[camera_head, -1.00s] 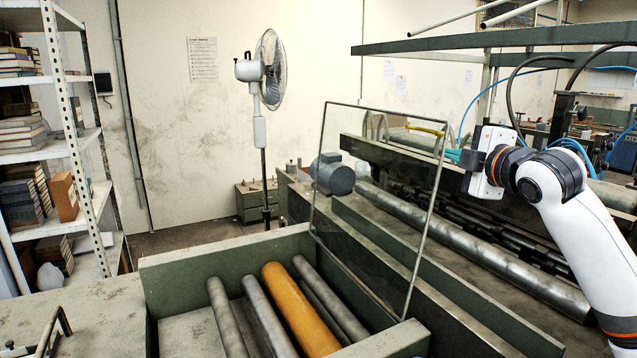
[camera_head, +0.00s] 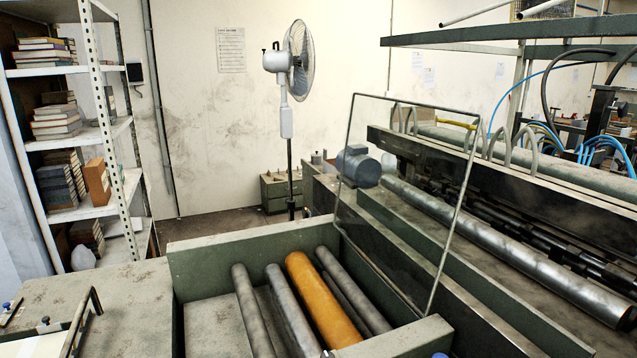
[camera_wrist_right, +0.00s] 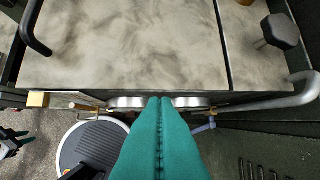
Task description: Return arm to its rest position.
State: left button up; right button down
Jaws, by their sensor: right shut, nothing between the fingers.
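My right gripper (camera_wrist_right: 160,108) shows in the right wrist view as two green fingers pressed together, with nothing between them. It points toward the edge of a stained grey work surface (camera_wrist_right: 130,45). A metal rail and a dark edge run along the front of that surface, by the fingertips. I cannot tell if the fingers touch them. In the head view neither my right arm nor my left gripper is in sight.
A green feeder bin (camera_head: 240,243) holds grey rollers and an orange roller (camera_head: 322,298). A framed clear guard (camera_head: 462,190) stands upright beside it. A fan (camera_head: 290,65) and shelving (camera_head: 97,70) stand behind. A dark knob (camera_wrist_right: 280,31) and curved handle (camera_wrist_right: 32,28) flank the surface.

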jog(key=s+f+m+g, duration=0.2)
jog(key=s, duration=0.5)
jog(key=s+d+f+g+b, duration=0.1)
jog(key=s+f+b, duration=0.1)
jog(key=f, duration=1.5)
jog(key=s+f+g+b, duration=0.1)
jog(key=s+f+b, duration=0.15)
jog(key=f, duration=1.45)
jog(key=s+d+f+b, duration=0.3)
jog(key=s+f, duration=1.1)
jog(key=f, duration=0.1)
jog(key=shift+s+f+g+h, duration=0.15)
jog(key=shift+f+g+h, duration=0.15)
jog(key=shift+h, duration=0.1)
jog(key=shift+s+a, duration=0.1)
